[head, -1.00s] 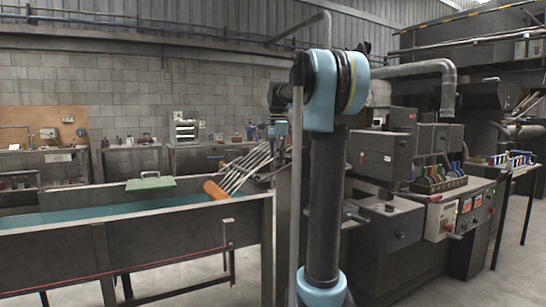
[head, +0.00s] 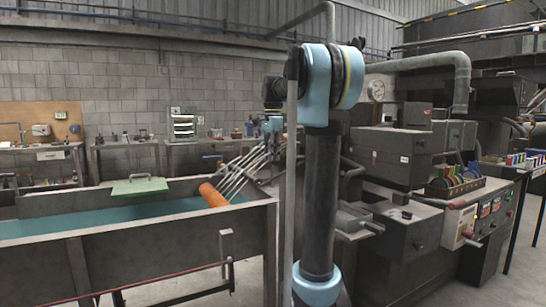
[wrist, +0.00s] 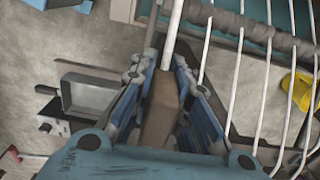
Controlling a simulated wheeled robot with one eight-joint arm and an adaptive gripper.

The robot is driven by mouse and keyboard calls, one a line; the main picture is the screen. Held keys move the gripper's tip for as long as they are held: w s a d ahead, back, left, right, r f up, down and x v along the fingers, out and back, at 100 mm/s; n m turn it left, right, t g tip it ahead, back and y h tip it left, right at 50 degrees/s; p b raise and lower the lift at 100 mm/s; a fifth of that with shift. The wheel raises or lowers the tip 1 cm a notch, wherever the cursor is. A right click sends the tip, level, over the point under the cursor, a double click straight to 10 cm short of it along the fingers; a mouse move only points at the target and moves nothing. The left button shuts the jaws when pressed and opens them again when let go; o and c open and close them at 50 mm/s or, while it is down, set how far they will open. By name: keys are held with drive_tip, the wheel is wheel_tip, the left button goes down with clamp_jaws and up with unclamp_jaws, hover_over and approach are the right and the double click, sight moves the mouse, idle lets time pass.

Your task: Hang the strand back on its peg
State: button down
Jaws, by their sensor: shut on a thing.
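In the wrist view my gripper (wrist: 163,88) is shut on a white strand (wrist: 173,35), which runs up from between the blue fingers. A brownish tapered shape shows between the fingers; I cannot tell what it is. Several other white strands (wrist: 238,65) run side by side to the right, crossing a dark knobbed bar (wrist: 252,32). The held strand lies left of them, near the bar's left end. I cannot tell which part is its peg. In the head view my gripper (head: 271,126) is small, at the upper end of the strands (head: 239,172), which slope down to an orange roller (head: 212,195).
A long grey tank (head: 243,224) with blue-green water lies at left, a green lid (head: 139,187) across it. Dark machinery (head: 392,155) with a control panel (head: 484,218) stands at right. In the wrist view a yellow object (wrist: 300,88) lies right, beyond the strands.

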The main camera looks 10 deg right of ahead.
drive_tip(key=shift+d, duration=0.25)
drive_tip(key=shift+f, duration=0.2)
drive_tip(key=shift+f, duration=1.1)
drive_tip(key=shift+f, duration=1.25)
idle(2.1)
drive_tip(key=c, duration=1.4)
unclamp_jaws()
drive_tip(key=shift+c, duration=0.2)
drive_tip(key=shift+r, duration=0.1)
